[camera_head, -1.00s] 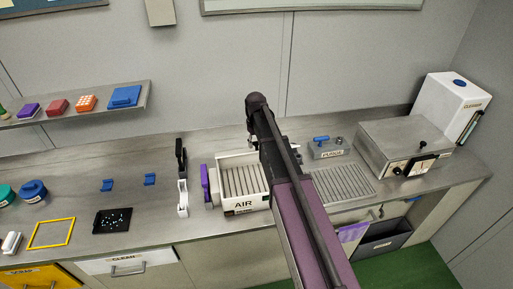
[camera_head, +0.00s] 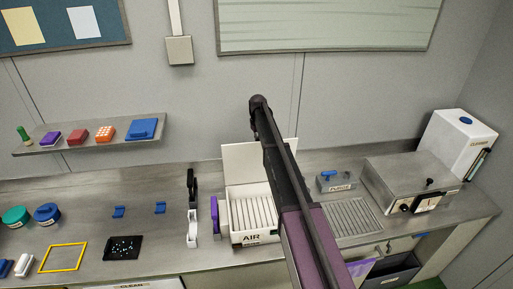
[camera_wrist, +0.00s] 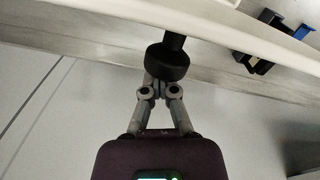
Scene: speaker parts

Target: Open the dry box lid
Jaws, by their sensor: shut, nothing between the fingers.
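The white box marked AIR (camera_head: 248,238) stands on the counter, with pale slots inside showing from above. Its white lid (camera_head: 240,163) stands up at the back edge, part hidden behind my arm. I take this to be the dry box. My gripper is hidden by my arm in the head view. In the wrist view my gripper (camera_wrist: 160,88) is shut and empty. A round black knob (camera_wrist: 168,64) on a stem sits just beyond the fingertips, by a white edge. I cannot tell whether they touch.
A grey PURGE block (camera_head: 336,182) with a blue handle and a metal box (camera_head: 405,172) with a black knob stand at the right. A purple piece (camera_head: 215,214) and a black-and-white upright holder (camera_head: 192,225) stand close left of the box. The wall rises behind.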

